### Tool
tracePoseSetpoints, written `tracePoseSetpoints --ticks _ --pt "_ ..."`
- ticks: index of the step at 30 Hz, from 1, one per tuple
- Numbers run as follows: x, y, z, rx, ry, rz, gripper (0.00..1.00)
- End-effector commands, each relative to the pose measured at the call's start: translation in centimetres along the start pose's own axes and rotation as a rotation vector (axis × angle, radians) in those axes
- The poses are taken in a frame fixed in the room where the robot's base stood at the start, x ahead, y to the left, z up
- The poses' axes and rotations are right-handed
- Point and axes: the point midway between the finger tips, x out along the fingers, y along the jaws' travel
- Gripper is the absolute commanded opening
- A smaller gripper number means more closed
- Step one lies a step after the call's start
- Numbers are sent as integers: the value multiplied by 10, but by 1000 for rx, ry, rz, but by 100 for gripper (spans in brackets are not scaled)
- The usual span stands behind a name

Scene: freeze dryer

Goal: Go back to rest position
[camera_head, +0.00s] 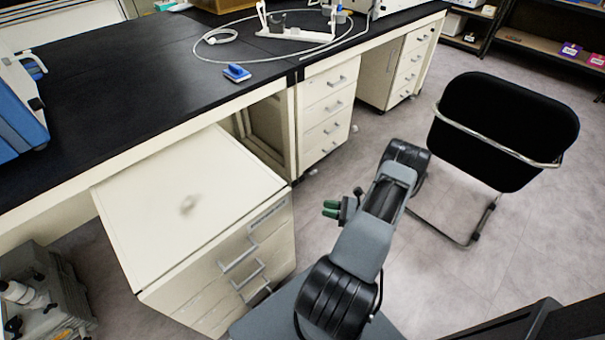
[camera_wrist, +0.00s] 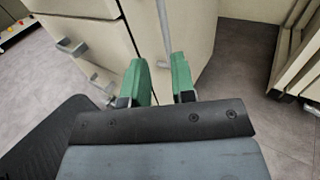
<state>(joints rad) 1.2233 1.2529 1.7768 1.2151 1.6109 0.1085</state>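My gripper (camera_head: 332,209) shows in the head view beside my folded arm, low over the floor, to the right of the cream drawer cabinet. In the wrist view, my gripper (camera_wrist: 165,82) has its two green fingers apart with a clear gap between them. Nothing is between the fingers. The cabinet fronts and a metal handle lie behind the fingertips in the wrist view. My arm is bent, with its dark joints and grey links above the floor.
The cream drawer cabinet (camera_head: 192,190) stands left of my arm, under the edge of a black-topped bench (camera_head: 110,95). A black chair (camera_head: 506,128) stands at the right. A blue item (camera_head: 237,73) lies on the bench. Grey floor (camera_head: 335,180) is open between cabinet and chair.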

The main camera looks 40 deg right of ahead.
Motion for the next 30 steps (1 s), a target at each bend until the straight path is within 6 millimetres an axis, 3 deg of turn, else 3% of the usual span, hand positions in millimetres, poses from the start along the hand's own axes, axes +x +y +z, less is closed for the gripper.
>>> tracePoseSetpoints --ticks 9,14,20,23,30 --pt "0 3 -6 -9 36 15 24" --pt "1 43 -21 1 147 162 24" --pt "7 75 38 -178 370 510 24" --pt "13 84 79 -313 477 695 24" --pt "36 100 197 -758 715 1136 24"
